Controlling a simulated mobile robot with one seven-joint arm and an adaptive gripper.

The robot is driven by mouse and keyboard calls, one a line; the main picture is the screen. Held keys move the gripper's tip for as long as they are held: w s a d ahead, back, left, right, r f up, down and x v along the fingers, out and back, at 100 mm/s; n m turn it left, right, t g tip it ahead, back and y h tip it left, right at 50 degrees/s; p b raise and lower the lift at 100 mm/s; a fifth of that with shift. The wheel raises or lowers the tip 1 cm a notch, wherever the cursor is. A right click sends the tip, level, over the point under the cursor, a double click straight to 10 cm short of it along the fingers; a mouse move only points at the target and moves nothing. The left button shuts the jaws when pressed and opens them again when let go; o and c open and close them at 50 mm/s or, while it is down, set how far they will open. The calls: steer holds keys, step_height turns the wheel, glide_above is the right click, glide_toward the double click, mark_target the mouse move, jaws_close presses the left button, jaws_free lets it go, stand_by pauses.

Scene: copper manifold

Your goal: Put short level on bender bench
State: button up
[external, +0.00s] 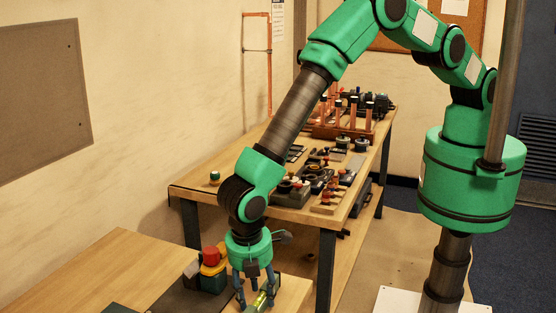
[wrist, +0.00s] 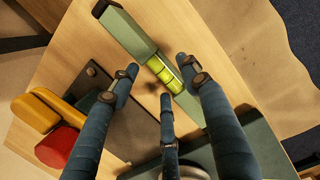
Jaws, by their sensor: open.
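In the external view my gripper (external: 254,290) points down at the near wooden bench (external: 95,270). Part of the level is hidden by the fingers. I cannot tell which surface is the bender bench.
A red, yellow and dark tool (external: 212,268) stands left of my gripper; its red and yellow parts (wrist: 58,145) show at lower left in the wrist view. A dark plate lies beside it. The farther workbench (external: 200,190) carries several tools and copper fittings.

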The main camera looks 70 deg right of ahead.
mark_target(253, 301)
step_height(253, 301, up, 11)
steer(key=a+b, duration=0.1)
steer(key=shift+a+b, duration=0.3)
steer(key=shift+b, duration=0.05)
steer(key=shift+f, duration=0.1)
stand_by(0.5)
stand_by(0.4)
